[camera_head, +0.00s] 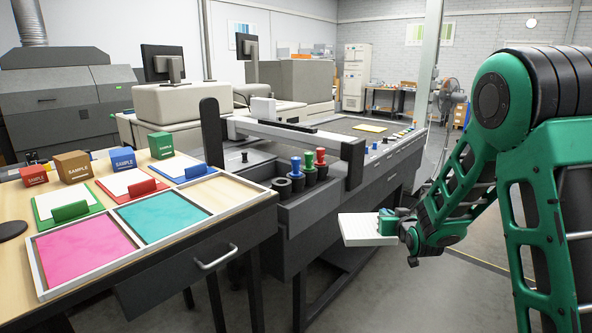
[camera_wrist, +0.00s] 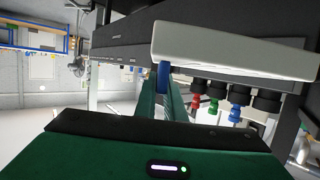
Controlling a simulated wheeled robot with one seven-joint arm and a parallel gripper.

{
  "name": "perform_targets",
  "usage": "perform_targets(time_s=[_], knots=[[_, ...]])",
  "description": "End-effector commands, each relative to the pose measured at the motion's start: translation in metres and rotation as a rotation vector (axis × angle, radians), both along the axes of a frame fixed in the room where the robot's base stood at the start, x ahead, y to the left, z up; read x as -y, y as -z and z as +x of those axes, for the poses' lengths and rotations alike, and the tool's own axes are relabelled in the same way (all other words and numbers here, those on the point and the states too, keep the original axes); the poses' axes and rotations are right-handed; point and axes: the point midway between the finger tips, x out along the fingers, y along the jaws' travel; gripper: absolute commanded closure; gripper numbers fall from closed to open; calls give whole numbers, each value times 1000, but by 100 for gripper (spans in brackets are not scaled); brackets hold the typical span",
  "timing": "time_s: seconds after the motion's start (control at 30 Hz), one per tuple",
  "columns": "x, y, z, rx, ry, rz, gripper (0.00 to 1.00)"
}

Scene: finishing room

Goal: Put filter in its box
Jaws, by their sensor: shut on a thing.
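A flat white ridged slab, which looks like the filter (camera_head: 369,229), is held out in front of the dark bench's near end. It also shows in the wrist view (camera_wrist: 235,50), with a blue part (camera_wrist: 163,78) at the jaws. My gripper (camera_head: 394,226) is shut on it at its right edge, and the slab is in the air, roughly level. In the wrist view the fingers (camera_wrist: 163,95) meet at the blue part. No box is clearly marked as the filter's. Small SAMPLE boxes in red (camera_head: 34,176), brown (camera_head: 74,167), blue (camera_head: 123,160) and green (camera_head: 161,145) stand on the left table.
A white-framed tray (camera_head: 150,250) on the left table has pink and teal panels and a bare wood section. A dark printing bench (camera_head: 330,215) holds blue, green and red knobbed rods (camera_head: 308,165) in black holders. Floor is free between bench and arm.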

Motion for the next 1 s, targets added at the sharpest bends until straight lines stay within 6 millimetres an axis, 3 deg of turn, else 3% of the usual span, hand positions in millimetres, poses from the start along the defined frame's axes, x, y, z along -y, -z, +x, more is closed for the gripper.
perform_targets(time_s=[0.07,0.53,0.67,1.0], knots=[[11,6,9,1,21,1,100],[8,10,5,0,16,1,100],[8,37,-2,-5,17,0,100],[8,135,-50,-7,18,0,100]])
